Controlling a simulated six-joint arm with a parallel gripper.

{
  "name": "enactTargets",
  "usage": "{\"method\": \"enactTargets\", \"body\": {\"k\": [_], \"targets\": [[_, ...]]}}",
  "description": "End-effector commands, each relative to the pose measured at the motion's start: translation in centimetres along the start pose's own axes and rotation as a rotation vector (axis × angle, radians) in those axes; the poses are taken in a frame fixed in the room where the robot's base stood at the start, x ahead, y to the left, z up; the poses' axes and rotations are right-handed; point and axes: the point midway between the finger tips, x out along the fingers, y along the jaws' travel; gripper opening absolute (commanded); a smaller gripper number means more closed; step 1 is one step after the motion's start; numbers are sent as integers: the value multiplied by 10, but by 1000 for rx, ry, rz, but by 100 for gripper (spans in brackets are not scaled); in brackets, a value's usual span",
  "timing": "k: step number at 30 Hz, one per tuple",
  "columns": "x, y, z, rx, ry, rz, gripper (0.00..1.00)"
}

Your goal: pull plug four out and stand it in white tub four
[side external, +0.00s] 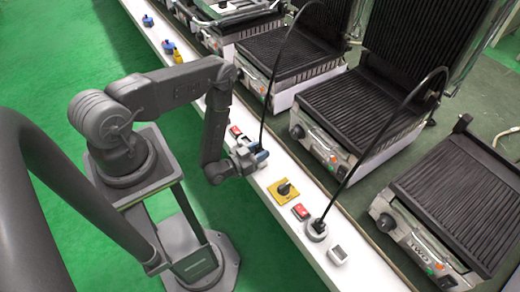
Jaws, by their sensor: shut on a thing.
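My gripper (257,157) is at the white bench strip, shut on a plug at a blue fitting (263,156). A black cable (264,115) rises from there and arches to a grill behind. The jaws hide most of the plug, and I cannot tell whether it is still seated. A small white tub (337,254) stands near the strip's lower right end, beside a round grey socket (315,230) with another black cable. No numbers are readable, so I cannot tell which plug or tub is four.
A yellow switch plate with a black knob (284,190) and a red switch (300,211) lie between my gripper and the tub. Another red switch (236,131) is left of my gripper. Ribbed grills (360,105) line the strip's far side. Green floor (100,55) is open on the near side.

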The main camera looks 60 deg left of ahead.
Motion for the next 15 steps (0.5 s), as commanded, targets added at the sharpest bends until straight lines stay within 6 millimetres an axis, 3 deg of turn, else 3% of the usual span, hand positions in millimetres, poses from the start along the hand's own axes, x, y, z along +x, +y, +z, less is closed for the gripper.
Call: {"method": "enactTargets", "body": {"k": [12,13,15], "targets": [[0,0,10,0,0,0,11],[0,0,10,0,0,0,36],[0,0,10,0,0,0,43]]}}
